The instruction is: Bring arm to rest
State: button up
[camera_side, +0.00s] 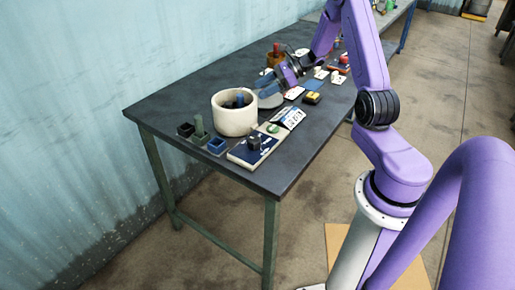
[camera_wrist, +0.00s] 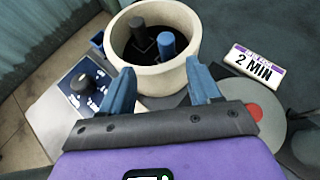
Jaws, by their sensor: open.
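My gripper (camera_wrist: 160,68) is open in the wrist view, with its two blue fingers spread and nothing between them. The fingertips point toward a cream round pot (camera_wrist: 150,84), whose near wall shows between and beyond them. Inside the pot stand a dark-capped piece (camera_wrist: 137,25) and a blue-capped piece (camera_wrist: 166,42). In the side view my gripper (camera_side: 272,88) is above the table, just right of the pot (camera_side: 234,120). The arm reaches in from the upper right. I cannot tell its exact height above the table.
The dark table (camera_side: 165,108) holds a panel with a black knob (camera_side: 254,143), small dark blocks (camera_side: 216,146) and a white card (camera_side: 289,117). A "2 MIN" label (camera_wrist: 254,65) and a grey disc with a red centre (camera_wrist: 256,113) lie right of the pot.

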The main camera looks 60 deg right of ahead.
jog(key=s+a+r+n+g, duration=0.2)
jog(key=s+a+n+g, duration=0.2)
jog(key=a+n, duration=0.3)
jog(key=s+a+r+n+g+h, duration=0.1)
jog(key=s+a+r+n+g, duration=0.2)
jog(key=a, duration=0.7)
jog(key=s+a+n+g, duration=0.4)
jog(key=s+a+n, duration=0.1)
jog(key=a+n, duration=0.25)
jog(key=s+a+r+n+t+h, duration=0.1)
jog(key=s+n+h, duration=0.2)
jog(key=s+n, duration=0.7)
jog(key=s+a+r+n+t+h, duration=0.1)
jog(key=s+n+h, duration=0.3)
jog(key=s+n, duration=0.6)
jog(key=shift+s+a+r+n, duration=0.2)
jog(key=shift+a+r+n, duration=0.3)
jog(key=shift+r+n, duration=0.35)
